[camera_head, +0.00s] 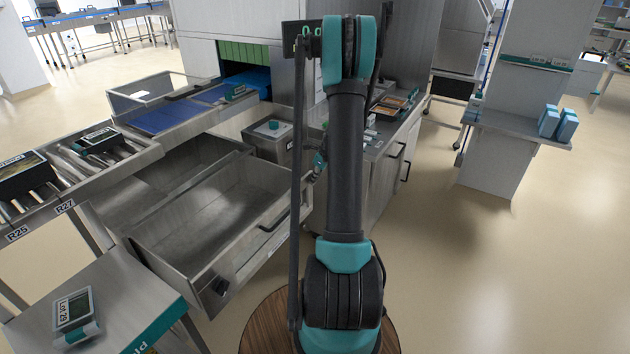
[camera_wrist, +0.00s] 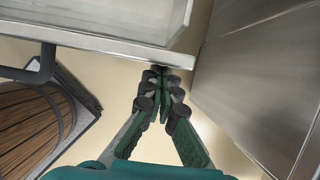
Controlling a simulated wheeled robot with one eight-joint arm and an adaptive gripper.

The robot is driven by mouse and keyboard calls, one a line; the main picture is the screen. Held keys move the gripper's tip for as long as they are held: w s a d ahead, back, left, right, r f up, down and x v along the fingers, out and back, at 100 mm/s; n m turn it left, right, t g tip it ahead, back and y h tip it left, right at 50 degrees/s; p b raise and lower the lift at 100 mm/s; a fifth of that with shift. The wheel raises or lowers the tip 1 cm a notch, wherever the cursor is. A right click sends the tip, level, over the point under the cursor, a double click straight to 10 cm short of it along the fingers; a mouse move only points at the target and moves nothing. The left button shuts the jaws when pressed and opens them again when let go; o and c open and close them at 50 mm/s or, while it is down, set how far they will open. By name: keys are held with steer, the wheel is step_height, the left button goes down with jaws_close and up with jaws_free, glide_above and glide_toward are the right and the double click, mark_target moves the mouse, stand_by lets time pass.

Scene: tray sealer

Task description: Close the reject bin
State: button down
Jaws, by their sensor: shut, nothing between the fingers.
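The reject bin (camera_head: 190,264) appears to be the large steel drawer, pulled well out below the conveyor and empty inside. Its front panel has a dark handle (camera_head: 272,222), which also shows at the left of the wrist view (camera_wrist: 42,66). My gripper (camera_wrist: 162,76) is shut and empty. Its fingertips are close to the drawer's rim (camera_wrist: 120,44), near one end of the front; I cannot tell whether they touch. In the head view only a small part of my gripper (camera_head: 320,160) shows beside the drawer's far end, mostly behind my arm.
A steel cabinet (camera_head: 392,165) with dark handles stands right of the drawer, and a steel panel (camera_wrist: 262,80) fills the right of the wrist view. A box with a green button (camera_head: 273,128) stands behind the drawer. A side table (camera_head: 110,300) is at lower left. Floor at right is clear.

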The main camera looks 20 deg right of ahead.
steer(key=w+a, duration=0.7)
steer(key=w, duration=0.3)
steer(key=w+a, duration=0.8)
steer(key=w, duration=0.3)
steer(key=shift+w+a, duration=0.25)
steer(key=shift+a, duration=0.05)
